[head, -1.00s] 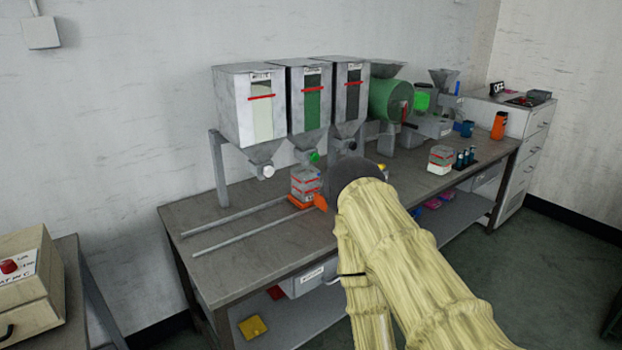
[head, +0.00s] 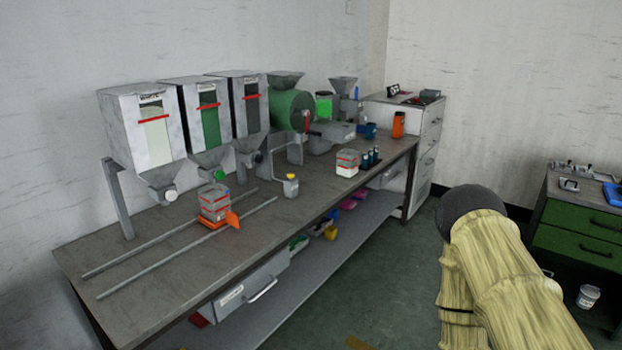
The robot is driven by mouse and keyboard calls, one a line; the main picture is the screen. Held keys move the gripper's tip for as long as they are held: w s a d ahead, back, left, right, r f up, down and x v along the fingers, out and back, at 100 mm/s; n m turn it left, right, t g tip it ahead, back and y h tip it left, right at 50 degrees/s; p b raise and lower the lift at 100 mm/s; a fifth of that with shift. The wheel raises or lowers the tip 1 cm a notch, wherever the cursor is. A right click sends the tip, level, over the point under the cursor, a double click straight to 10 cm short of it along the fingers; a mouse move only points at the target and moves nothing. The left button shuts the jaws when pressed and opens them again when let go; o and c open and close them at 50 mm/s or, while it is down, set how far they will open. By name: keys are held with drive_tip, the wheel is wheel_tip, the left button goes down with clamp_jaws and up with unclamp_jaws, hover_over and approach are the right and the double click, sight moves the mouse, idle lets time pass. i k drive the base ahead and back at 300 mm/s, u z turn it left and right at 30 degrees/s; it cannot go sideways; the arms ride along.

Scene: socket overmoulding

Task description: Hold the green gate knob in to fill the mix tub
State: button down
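The green gate knob (head: 219,174) sits on the chute under the middle hopper (head: 203,128), which has a green window. The mix tub (head: 214,203), clear with red bands, stands on an orange carriage (head: 233,219) on two rails, below and close to the green knob. I cannot tell its fill level. My arm, in a pale yellow sleeve, reaches up at the right of the view, over the floor and clear of the bench. My gripper is not visible; a dark round part of my arm hides whatever is beyond it.
A white knob (head: 170,195) is on the left hopper. A small yellow-capped container (head: 291,186), another banded tub (head: 347,163) and dark vials (head: 372,156) stand along the bench (head: 150,282). A green-drawer cabinet (head: 577,240) is at right. Floor between is open.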

sight(220, 174)
drive_tip(key=z, duration=1.15)
drive_tip(key=i, duration=1.4)
drive_tip(key=u, duration=2.95)
